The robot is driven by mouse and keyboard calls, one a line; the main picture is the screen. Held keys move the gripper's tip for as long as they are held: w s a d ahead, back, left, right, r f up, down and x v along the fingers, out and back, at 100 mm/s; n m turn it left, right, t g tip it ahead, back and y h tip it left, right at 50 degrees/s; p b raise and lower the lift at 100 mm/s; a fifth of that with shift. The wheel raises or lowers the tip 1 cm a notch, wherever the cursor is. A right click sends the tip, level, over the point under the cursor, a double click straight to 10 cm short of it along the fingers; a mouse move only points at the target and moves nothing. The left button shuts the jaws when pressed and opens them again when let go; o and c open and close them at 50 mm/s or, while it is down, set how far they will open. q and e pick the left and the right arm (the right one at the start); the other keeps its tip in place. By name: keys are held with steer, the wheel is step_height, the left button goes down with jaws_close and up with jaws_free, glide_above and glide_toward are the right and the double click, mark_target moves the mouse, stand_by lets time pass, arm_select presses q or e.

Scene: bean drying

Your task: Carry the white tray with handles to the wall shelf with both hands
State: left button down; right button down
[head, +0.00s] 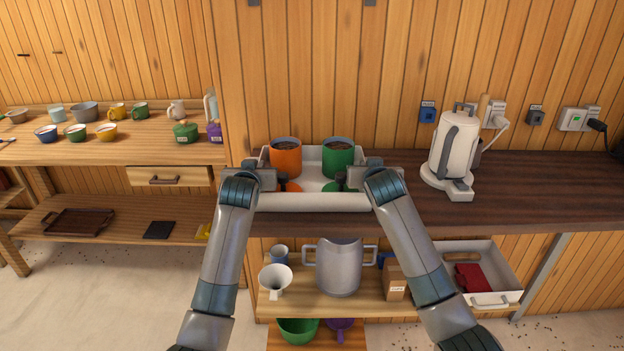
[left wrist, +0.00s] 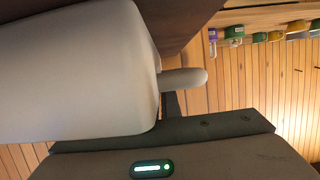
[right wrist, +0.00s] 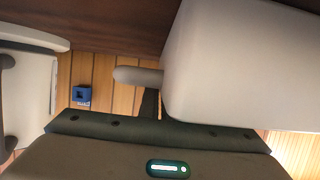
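The white tray (head: 310,202) is level at the dark counter, below the wooden wall. I cannot tell whether it touches the counter. An orange mug (head: 286,158) and a green mug (head: 338,160) stand in it, both with dark brown contents. My left gripper (head: 272,181) is at its left end and appears shut on the left handle (left wrist: 185,80). My right gripper (head: 350,181) is at its right end and appears shut on the right handle (right wrist: 138,76). The fingers are mostly hidden. The wall shelf cannot be clearly made out.
A white kettle (head: 455,150) stands on the counter to the right, with sockets behind it. A wooden bench (head: 110,152) with several cups and bowls is at the left.

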stand_by(0.8)
arm_select(q)
steer(key=shift+r, duration=0.2)
arm_select(e)
steer(key=shift+r, duration=0.2)
arm_select(q)
steer(key=shift+w+r+p, duration=0.1)
steer(key=shift+r+p, duration=0.05)
steer(key=shift+p, duration=0.15)
arm_select(e)
steer(key=shift+w+r, duration=0.1)
steer(key=shift+r, duration=0.05)
